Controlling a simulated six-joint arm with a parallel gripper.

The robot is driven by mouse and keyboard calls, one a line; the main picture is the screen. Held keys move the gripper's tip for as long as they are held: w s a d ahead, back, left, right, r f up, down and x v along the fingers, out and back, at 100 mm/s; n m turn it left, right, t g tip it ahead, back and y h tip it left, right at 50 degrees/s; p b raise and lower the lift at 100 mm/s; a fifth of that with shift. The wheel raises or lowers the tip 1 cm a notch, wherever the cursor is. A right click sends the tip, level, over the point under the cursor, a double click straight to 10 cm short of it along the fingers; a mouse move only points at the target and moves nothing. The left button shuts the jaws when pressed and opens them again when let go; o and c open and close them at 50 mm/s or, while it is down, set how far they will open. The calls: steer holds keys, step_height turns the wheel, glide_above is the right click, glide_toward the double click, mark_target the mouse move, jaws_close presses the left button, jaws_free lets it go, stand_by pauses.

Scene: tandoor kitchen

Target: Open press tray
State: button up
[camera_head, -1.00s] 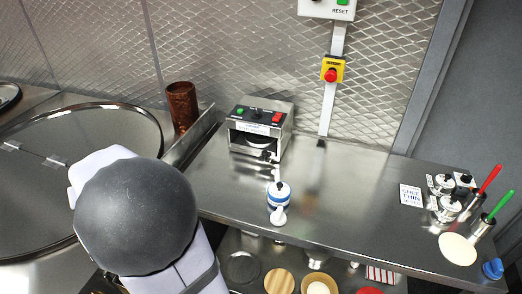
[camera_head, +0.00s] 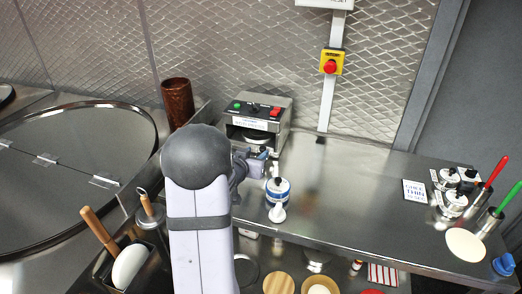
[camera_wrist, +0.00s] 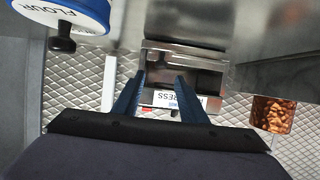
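The steel press (camera_head: 262,122) stands against the back wall, with green and red buttons on top and a dark front opening. The tray's handle is hidden or too small to tell.
A blue and white flour container (camera_head: 278,195) stands close by, just in front of my gripper; it also shows in the wrist view (camera_wrist: 85,15). A brown cylinder (camera_head: 177,102) stands left of the press.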

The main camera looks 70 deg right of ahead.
mark_target(262, 148)
steer(key=shift+p+x, duration=0.8)
steer(key=shift+x, duration=2.65)
steer(key=shift+c, duration=0.5)
steer(key=shift+f, duration=0.1)
jaws_close()
